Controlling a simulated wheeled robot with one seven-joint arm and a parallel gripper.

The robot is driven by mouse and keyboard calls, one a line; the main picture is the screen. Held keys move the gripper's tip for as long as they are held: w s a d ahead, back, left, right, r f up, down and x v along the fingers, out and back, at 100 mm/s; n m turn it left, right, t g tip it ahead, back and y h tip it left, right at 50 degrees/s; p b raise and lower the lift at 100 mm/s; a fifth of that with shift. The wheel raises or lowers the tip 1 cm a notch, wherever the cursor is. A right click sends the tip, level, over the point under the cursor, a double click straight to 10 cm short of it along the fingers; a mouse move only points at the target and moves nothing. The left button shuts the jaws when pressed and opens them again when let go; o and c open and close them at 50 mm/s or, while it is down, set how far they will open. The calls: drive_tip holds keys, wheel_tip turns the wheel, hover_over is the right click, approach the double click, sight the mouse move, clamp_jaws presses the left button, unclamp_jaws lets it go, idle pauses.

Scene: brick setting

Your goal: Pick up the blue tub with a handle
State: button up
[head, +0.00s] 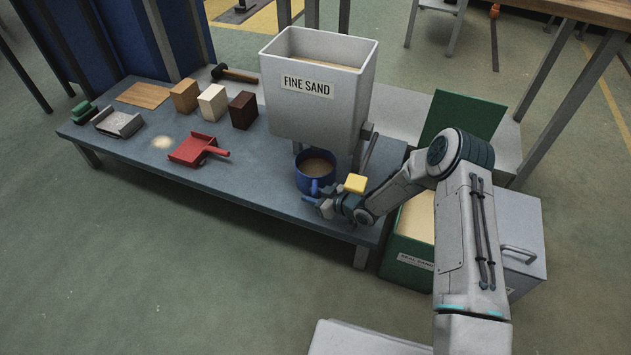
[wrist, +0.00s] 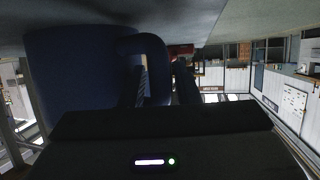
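The blue tub with a handle (head: 302,179) stands upright on the grey-blue bench near its front right, with brown contents inside. Its handle (head: 314,187) points toward the front. My gripper (head: 322,207) is low at the bench's front edge, right by the handle. In the wrist view the tub (wrist: 75,75) fills the left side. Its handle (wrist: 158,65) lies between my two dark fingers (wrist: 162,85), one inside the loop and one outside. I cannot tell whether the fingers press on it.
A large grey FINE SAND bin (head: 300,110) stands just behind the tub. A red dustpan (head: 192,150) lies to the left, with several blocks (head: 213,103) behind it. A yellow block (head: 355,183) shows beside my wrist. A green crate (head: 402,262) stands right of the bench.

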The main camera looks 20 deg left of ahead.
drive_tip(key=shift+w+a+f, duration=0.2)
drive_tip(key=shift+a+f, duration=0.05)
drive_tip(key=shift+a, duration=0.35)
clamp_jaws()
drive_tip(key=shift+d+r, duration=0.1)
drive_tip(key=shift+r, duration=0.05)
